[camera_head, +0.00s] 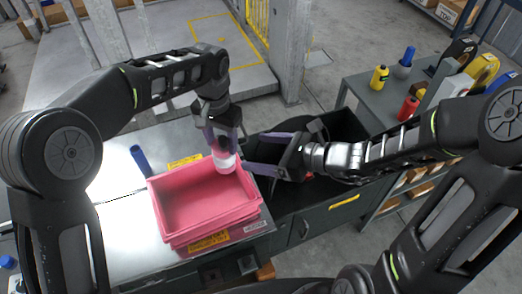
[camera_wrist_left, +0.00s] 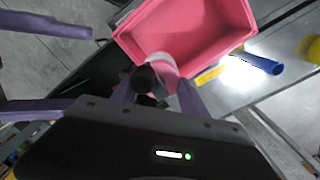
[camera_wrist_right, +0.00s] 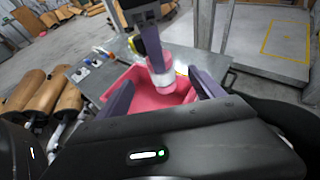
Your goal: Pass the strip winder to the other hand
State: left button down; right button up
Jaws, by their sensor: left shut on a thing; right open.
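In the right wrist view the winder (camera_wrist_right: 161,72) appears in line with the gap between the open fingers; contact cannot be told.
A blue handle-like thing (camera_head: 141,160) lies on the bright bench (camera_head: 110,195) left of the bin. A dark open container (camera_head: 340,122) lies under my right arm. A grey cabinet (camera_head: 372,98) at the right holds yellow, red and blue items. A post (camera_head: 291,50) stands behind.

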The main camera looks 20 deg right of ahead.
aim_at(224, 156)
jog(key=shift+a, duration=0.1)
jog(key=x, duration=1.2)
jog(key=shift+s, duration=0.1)
jog(key=shift+c, duration=0.5)
jog(key=c, duration=1.3)
pick_arm(q)
jog(key=c, duration=0.5)
grip_release()
pick_arm(e)
jog(key=shift+c, duration=0.8)
pick_arm(q)
jog(key=shift+r, duration=0.1)
